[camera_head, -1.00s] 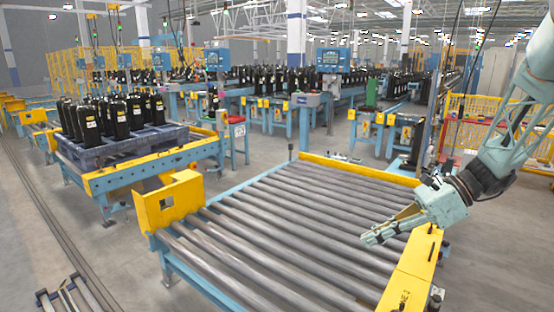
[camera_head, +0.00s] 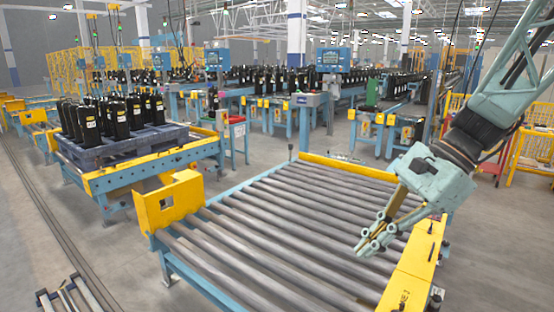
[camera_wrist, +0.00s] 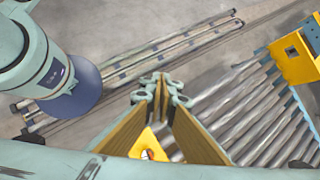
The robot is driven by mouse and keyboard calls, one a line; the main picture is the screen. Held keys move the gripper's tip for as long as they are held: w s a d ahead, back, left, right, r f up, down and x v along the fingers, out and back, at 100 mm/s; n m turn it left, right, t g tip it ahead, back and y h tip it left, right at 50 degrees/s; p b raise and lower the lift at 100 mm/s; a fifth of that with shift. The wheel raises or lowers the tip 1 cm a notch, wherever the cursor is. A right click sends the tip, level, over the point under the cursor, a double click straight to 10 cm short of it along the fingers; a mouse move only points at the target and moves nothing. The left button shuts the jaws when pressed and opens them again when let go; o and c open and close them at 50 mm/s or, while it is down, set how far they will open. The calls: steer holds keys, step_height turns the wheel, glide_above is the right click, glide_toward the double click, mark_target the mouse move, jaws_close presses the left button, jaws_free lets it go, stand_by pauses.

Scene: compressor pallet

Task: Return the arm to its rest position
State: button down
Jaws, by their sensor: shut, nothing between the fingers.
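My gripper (camera_head: 369,246) is over the right part of the empty roller conveyor (camera_head: 270,222) in the head view, its fingers pointing down and to the left. In the wrist view its fingers (camera_wrist: 160,82) meet at their tips, with nothing between them. It appears apart from the rollers. My arm comes in from the upper right.
Yellow guards stand at the conveyor's left corner (camera_head: 168,202) and right edge (camera_head: 412,270). A blue pallet (camera_head: 125,146) with several black compressors (camera_head: 115,118) stands on a stand at the left. Yellow fencing (camera_head: 530,155) is at the right. The rollers are bare.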

steer(key=s+r+n+t+h, duration=0.2)
steer(key=s+n, duration=0.5)
steer(key=s, duration=0.5)
steer(key=s+d+r+n+t+h, duration=0.1)
steer(key=s+r+n+h, duration=0.3)
steer(key=s, duration=0.9)
steer(key=shift+d+r+n+t+h, duration=0.3)
steer(key=shift+n+t+h, duration=0.25)
steer(key=shift+n, duration=1.25)
steer(key=shift+w+a, duration=0.1)
steer(key=shift+a, duration=0.05)
